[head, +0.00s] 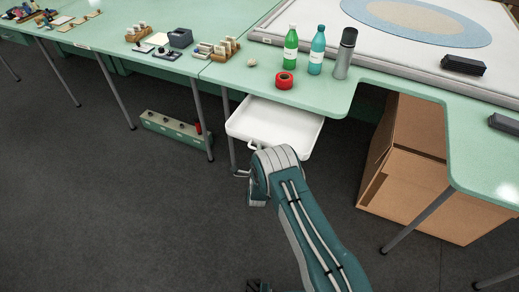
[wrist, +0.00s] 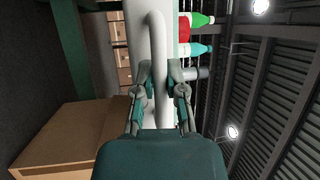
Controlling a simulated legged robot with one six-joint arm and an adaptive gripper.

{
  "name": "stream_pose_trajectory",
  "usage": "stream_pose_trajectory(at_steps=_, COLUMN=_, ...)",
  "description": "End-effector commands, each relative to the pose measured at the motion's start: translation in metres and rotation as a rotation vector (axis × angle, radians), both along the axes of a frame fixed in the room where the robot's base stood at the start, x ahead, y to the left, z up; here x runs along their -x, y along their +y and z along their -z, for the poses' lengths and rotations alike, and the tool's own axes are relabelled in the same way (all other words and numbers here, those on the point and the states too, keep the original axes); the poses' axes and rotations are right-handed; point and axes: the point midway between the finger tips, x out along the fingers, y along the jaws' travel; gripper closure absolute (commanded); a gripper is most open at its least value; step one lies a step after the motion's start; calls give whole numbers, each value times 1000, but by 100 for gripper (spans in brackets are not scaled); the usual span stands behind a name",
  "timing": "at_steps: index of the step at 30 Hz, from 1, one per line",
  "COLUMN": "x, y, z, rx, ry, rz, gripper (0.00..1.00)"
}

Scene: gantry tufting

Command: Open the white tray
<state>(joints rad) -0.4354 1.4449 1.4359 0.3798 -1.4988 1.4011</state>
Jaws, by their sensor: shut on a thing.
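The white tray (head: 272,126) sticks out from under the green table edge in the head view, with its inside visible and empty. Its handle (head: 253,146) is on the near side, partly hidden by my arm. In the wrist view the pale handle (wrist: 158,38) runs down between the fingers of my gripper (wrist: 160,85), which is shut on it. The tray's white front (wrist: 136,35) stands just beside the handle. In the head view my gripper (head: 243,173) is mostly hidden behind my wrist.
On the green table (head: 200,72) above stand a green bottle (head: 290,48), a teal bottle (head: 317,52), a grey flask (head: 345,55) and a red tape roll (head: 284,80). A cardboard box (head: 415,170) stands right of the tray.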

Motion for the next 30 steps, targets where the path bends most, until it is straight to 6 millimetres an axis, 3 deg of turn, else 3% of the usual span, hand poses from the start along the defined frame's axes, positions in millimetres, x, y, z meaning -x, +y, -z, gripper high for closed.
stream_pose_trajectory(at_steps=1, x=3, y=-1, z=8, rx=6, ry=20, rz=0, gripper=100)
stream_pose_trajectory(at_steps=2, x=3, y=-1, z=8, rx=6, ry=20, rz=0, gripper=76)
stream_pose_trajectory(at_steps=3, x=3, y=-1, z=8, rx=6, ry=19, rz=0, gripper=58)
stream_pose_trajectory(at_steps=4, x=3, y=-1, z=7, rx=5, ry=18, rz=0, gripper=49)
stream_pose_trajectory(at_steps=17, x=8, y=-1, z=3, rx=1, ry=6, rz=0, gripper=49)
stream_pose_trajectory(at_steps=30, x=91, y=-3, z=19, rx=4, ry=11, rz=-3, gripper=49)
